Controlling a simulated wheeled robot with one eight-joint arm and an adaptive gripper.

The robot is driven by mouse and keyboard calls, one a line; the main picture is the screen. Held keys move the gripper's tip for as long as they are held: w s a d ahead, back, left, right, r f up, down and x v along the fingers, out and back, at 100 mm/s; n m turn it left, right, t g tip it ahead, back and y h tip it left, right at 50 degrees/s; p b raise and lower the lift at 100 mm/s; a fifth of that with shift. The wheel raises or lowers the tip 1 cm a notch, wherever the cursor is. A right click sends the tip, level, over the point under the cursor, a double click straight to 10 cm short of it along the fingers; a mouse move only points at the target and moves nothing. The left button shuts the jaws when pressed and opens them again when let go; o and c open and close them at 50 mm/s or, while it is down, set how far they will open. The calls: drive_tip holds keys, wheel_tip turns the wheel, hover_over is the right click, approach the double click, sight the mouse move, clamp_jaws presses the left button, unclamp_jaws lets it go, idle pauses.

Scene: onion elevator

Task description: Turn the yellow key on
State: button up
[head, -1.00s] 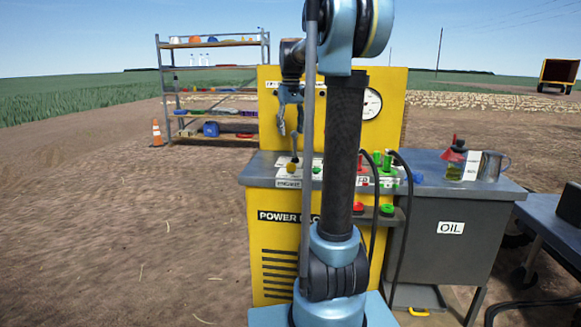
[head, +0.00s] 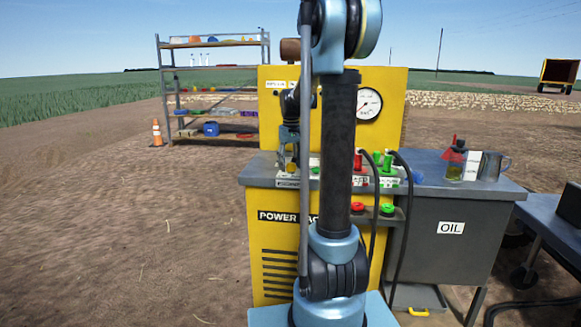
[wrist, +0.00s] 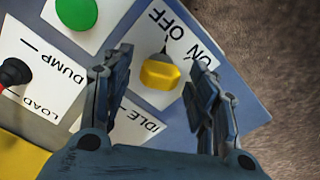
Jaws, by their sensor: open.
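The yellow key (wrist: 160,73) sits on a white plate marked ON and OFF in the wrist view. A thin dark pointer runs from it toward the OFF side of the plate. My gripper (wrist: 164,62) is open, with one finger on each side of the key. Gaps show between the key and both fingers; height above the plate is hard to judge. In the head view my gripper (head: 289,163) points down at the left of the yellow power pack (head: 272,238), and the key is mostly hidden there.
Red and green hose connectors (head: 386,162), a pressure gauge (head: 368,104) and the OIL cabinet (head: 450,228) stand to the right. Bare soil lies to the left.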

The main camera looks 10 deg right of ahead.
drive_tip(key=shift+f, duration=0.2)
drive_tip(key=c, duration=1.1)
drive_tip(key=shift+o, duration=0.2)
drive_tip(key=shift+m, duration=0.3)
drive_tip(key=m, duration=0.5)
drive_tip(key=shift+m, duration=0.3)
drive_tip(key=m, duration=0.5)
drive_tip(key=shift+a+m, duration=0.1)
drive_tip(key=shift+m, duration=0.2)
